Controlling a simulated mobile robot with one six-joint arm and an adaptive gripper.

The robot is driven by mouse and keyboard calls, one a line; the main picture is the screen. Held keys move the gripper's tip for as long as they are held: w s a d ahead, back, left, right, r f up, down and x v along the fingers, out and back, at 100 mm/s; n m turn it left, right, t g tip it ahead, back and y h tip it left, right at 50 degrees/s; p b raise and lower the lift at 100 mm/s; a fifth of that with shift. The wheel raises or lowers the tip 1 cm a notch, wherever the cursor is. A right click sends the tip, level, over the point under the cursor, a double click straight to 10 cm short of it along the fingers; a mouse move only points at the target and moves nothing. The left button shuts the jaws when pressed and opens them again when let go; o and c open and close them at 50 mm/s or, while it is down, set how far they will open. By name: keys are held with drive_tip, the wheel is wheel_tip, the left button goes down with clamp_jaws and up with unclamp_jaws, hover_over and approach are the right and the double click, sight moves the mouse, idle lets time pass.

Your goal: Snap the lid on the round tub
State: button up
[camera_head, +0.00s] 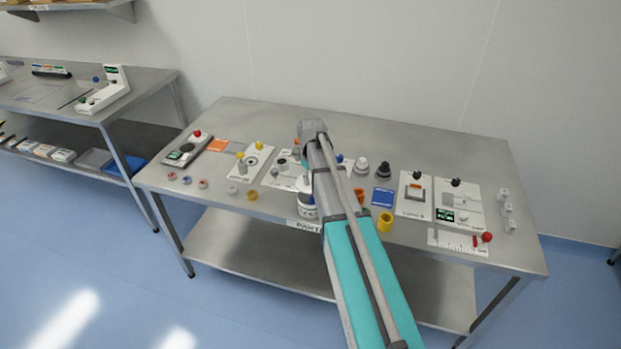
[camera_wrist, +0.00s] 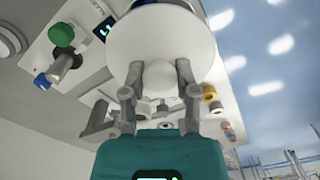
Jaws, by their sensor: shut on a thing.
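My gripper (camera_wrist: 159,75) is shut on the small pale knob (camera_wrist: 158,77) of a wide, round white lid (camera_wrist: 160,38) in the wrist view. One finger is on each side of the knob. The lid's broad disc spreads beyond the fingertips at the top of the view and hides what lies behind it. I cannot make out the round tub for certain in either view, nor whether the lid touches anything.
A steel bench (camera_head: 470,147) carries many small fixtures. A blue block (camera_head: 383,196), a yellow cup (camera_head: 385,222) and a white panel with a dark knob (camera_head: 413,195) stand right of my arm. Small rings (camera_head: 187,180) lie at the front left. The bench's back strip is clear.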

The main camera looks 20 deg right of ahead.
drive_tip(key=shift+f+b, duration=1.95)
drive_tip(key=shift+f, duration=0.25)
drive_tip(key=shift+f, duration=0.2)
idle(0.8)
drive_tip(key=o, duration=1)
drive_tip(key=shift+o, duration=1.4)
drive_tip(key=shift+r, duration=0.2)
drive_tip(key=shift+r+p, duration=3.35)
